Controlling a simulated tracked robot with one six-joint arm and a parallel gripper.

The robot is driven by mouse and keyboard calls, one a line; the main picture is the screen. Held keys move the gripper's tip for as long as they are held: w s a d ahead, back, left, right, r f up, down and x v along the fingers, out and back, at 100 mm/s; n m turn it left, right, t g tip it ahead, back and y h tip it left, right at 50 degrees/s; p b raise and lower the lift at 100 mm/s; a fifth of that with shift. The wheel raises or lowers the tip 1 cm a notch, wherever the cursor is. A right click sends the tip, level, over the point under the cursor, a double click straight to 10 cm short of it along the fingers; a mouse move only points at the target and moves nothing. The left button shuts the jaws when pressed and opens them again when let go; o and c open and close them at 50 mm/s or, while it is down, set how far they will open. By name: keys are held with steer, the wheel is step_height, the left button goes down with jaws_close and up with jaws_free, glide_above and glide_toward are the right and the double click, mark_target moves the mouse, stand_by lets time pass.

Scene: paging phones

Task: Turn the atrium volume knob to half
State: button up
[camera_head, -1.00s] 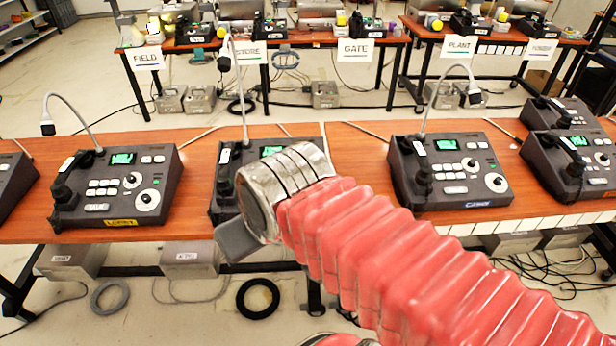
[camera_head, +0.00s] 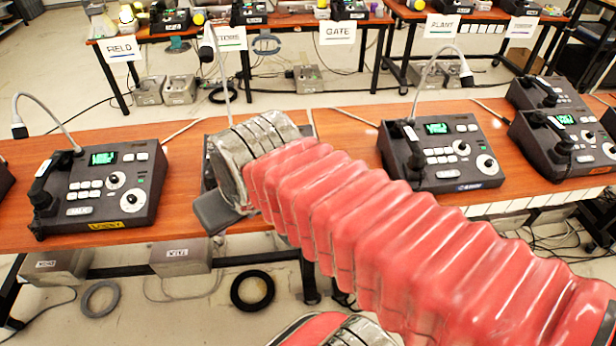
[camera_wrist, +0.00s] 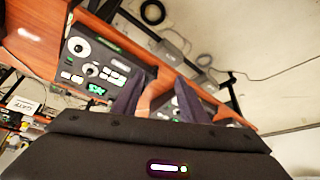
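A dark paging phone sits on the front table behind my arm. In the head view my arm hides nearly all of it, so I cannot read its name there. In the wrist view a phone (camera_wrist: 98,72) shows upside down at the left. It has a large white knob (camera_wrist: 77,46), a smaller knob (camera_wrist: 91,69), keys and a green display. Its label is too blurred to read, so I cannot confirm it is the atrium one. My gripper (camera_wrist: 157,100) has two dark fingers apart with nothing visible between them. It is right of the phone's knobs, not touching them.
A phone with a yellow label (camera_head: 110,187) stands left on the front table (camera_head: 178,208). Another phone (camera_head: 440,153) stands to the right, with gooseneck microphones nearby. Two more phones crowd the far right. The labelled tables behind stand across a floor gap.

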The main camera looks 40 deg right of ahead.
steer(key=w+d+f+m, duration=0.1)
steer(key=w+d+f, duration=0.2)
steer(key=d, duration=0.6)
steer(key=w+d+f+m+g+h, duration=0.1)
steer(key=w+d+f+m, duration=0.1)
steer(key=d, duration=0.7)
steer(key=w+d+f+m, duration=0.2)
steer(key=w+d+f, duration=0.2)
steer(key=d, duration=0.5)
steer(key=shift+w+d+f+g+h, duration=0.2)
steer(key=shift+w+d+g+h, duration=0.15)
steer(key=shift+w, duration=0.3)
steer(key=shift+f, duration=0.1)
steer(key=shift+x, duration=6.8)
steer(key=shift+c, duration=0.6)
